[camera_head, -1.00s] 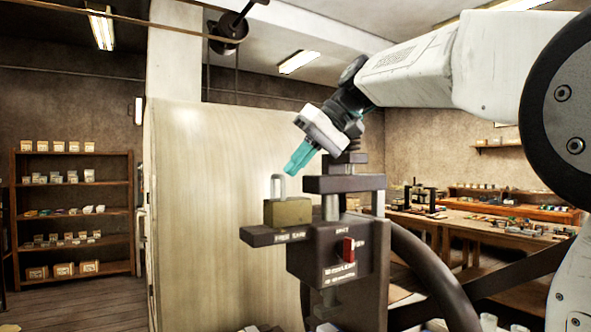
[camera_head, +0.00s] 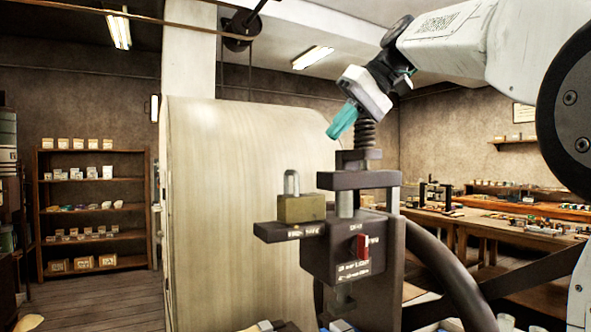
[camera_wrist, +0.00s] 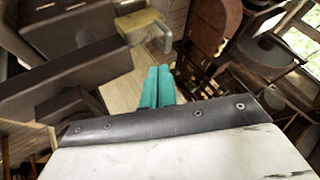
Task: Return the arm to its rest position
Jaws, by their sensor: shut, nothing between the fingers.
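My gripper (camera_head: 341,121) has teal fingers and is shut and empty. In the head view it hangs in the air above the handwheel press, just left of the press's threaded screw (camera_head: 365,134). In the wrist view the gripper's fingers (camera_wrist: 157,87) lie side by side. My white arm reaches in from the right. The dark press (camera_head: 345,247) stands below, with a red switch (camera_head: 362,246) on its front. A brass padlock (camera_head: 301,208) with a grey shackle stands on the press's left shelf, apart from my gripper. The padlock also shows in the wrist view (camera_wrist: 143,30).
A large dark handwheel (camera_head: 440,270) curves out at the right of the press. A pale cylindrical drum (camera_head: 240,200) stands behind it. A shelf with small boxes (camera_head: 95,205) is at the far left. Workbenches (camera_head: 490,225) stand at the right. The air left of my gripper is clear.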

